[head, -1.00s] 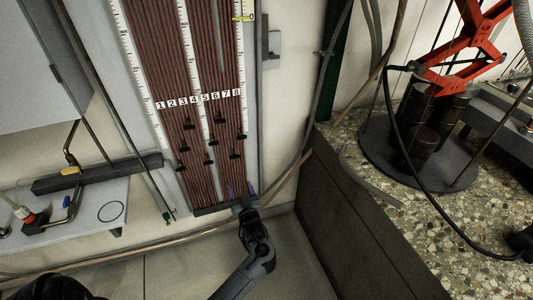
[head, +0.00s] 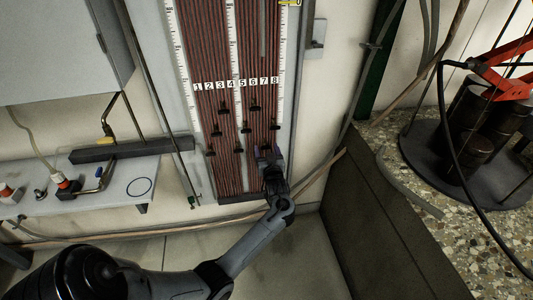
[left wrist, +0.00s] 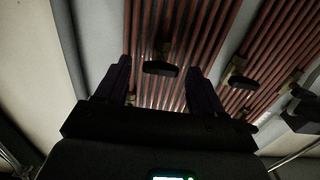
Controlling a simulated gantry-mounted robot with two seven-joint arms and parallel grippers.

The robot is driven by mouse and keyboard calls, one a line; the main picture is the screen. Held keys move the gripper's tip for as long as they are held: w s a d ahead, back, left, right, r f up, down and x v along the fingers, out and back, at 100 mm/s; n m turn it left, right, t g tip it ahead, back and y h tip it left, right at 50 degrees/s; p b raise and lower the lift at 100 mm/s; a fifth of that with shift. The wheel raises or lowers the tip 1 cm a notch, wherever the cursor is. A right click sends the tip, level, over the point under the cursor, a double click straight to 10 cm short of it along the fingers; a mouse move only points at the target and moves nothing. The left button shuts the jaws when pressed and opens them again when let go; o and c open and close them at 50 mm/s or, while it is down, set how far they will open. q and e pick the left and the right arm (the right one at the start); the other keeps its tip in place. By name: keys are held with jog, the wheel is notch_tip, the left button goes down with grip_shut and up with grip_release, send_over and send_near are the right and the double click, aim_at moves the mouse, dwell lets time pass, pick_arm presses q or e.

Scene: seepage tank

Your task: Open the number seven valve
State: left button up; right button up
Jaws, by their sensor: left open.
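The tube panel (head: 232,175) with labels 1 to 8 stands against the wall in the head view. Small black valve handles sit at staggered heights below the labels. The number 7 label (head: 265,82) is in the right group. My left gripper (head: 266,152) is low on that group, in front of the lower handle under 7, which it largely hides. In the left wrist view my left gripper (left wrist: 160,75) is open, a finger on either side of a black valve handle (left wrist: 160,69), probably number seven. I see no clear grip on it. My right gripper is not visible.
Neighbouring handles sit close by, one (head: 275,127) just above right and one (head: 246,130) to the left. A grey shelf (head: 90,190) is at left. A pebble-topped counter (head: 440,185) with a red jack (head: 500,75) is at right.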

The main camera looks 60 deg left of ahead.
pick_arm(q)
jog(key=shift+w+a, duration=0.1)
jog(key=shift+a, duration=0.2)
jog(key=shift+c, duration=0.3)
jog(key=c, duration=1)
